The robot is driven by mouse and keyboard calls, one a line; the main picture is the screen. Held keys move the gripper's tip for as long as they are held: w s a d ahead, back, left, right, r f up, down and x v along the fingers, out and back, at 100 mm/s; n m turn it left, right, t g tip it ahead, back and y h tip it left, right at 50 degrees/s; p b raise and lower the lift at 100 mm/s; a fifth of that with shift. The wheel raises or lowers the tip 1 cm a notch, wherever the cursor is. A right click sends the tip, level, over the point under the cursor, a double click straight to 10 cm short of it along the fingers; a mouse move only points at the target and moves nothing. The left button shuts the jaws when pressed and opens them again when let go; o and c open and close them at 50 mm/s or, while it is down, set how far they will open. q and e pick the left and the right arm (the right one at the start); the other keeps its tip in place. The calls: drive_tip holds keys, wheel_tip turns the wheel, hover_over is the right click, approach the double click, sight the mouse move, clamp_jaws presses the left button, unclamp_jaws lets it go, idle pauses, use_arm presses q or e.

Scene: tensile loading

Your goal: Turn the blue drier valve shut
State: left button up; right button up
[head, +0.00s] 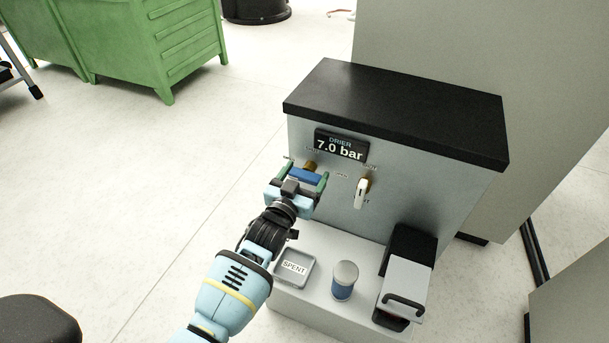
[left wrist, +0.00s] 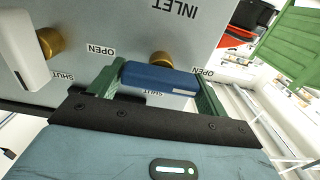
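The blue drier valve (head: 306,175) has a bar handle on a brass stem, on the front of the grey drier cabinet. The handle lies roughly level across the panel. My left gripper (head: 297,184) is at the handle with its green fingers wide apart. In the left wrist view the blue handle (left wrist: 160,79) lies lengthwise between the fingertips (left wrist: 160,82), close to both. I cannot tell whether they press on its ends. An OPEN label (left wrist: 207,72) shows beside the handle, and a SHUT label (left wrist: 135,92) is partly hidden by it. The right gripper is not in view.
A second valve with a white handle (head: 361,193) points down beside the blue one. The display (head: 341,146) reads 7.0 bar. Below are a SPENT tray (head: 279,279), a blue-and-white canister (head: 344,280) and a black-and-grey block with a handle (head: 404,285).

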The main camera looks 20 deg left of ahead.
use_arm(q)
drive_tip(key=c, duration=0.5)
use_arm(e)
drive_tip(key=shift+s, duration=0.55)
